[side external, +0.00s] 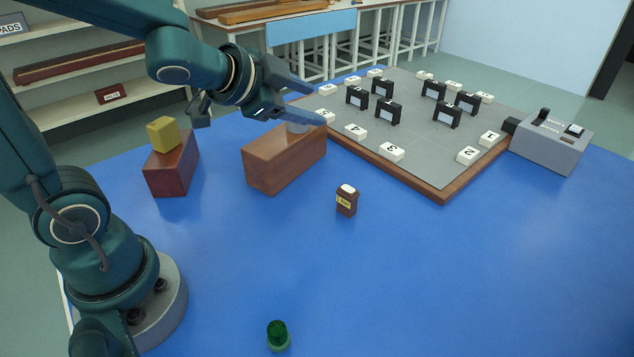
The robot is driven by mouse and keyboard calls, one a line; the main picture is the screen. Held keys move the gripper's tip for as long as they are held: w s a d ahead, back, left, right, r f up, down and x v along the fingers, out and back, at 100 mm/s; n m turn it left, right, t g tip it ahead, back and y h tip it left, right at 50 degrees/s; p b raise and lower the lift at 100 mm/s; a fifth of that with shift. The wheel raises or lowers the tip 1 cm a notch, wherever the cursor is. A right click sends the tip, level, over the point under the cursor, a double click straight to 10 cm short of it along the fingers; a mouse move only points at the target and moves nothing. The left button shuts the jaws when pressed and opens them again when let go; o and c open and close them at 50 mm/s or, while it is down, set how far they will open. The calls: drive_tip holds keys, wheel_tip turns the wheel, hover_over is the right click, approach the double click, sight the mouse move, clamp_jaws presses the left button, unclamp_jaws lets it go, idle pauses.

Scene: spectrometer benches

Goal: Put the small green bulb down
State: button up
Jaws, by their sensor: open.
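The small green bulb (277,335) stands on the blue table near the front edge of the picture. It is dark green with a lighter green base. My gripper (316,105) is open, with its fingers pointing right. It is far behind the bulb, above the far end of a long brown wooden block (278,165). Nothing shows between the fingers.
A red-brown block (170,174) with a yellow cube (163,134) on top stands left. A grey board (440,180) holds black holders and numbered white tiles. A grey device (550,143) is right. The front-right table is clear.

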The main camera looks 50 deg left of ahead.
drive_tip(key=s+d+f+n+g, duration=0.1)
drive_tip(key=s+d+n+g, duration=0.1)
drive_tip(key=s, duration=0.6)
drive_tip(key=s+d+f+n+g+h, duration=0.1)
drive_tip(key=s+n+g, duration=0.3)
drive_tip(key=s, duration=0.5)
drive_tip(key=shift+d+f+n, duration=0.35)
drive_tip(key=shift+d+n, duration=0.25)
drive_tip(key=shift+d, duration=0.25)
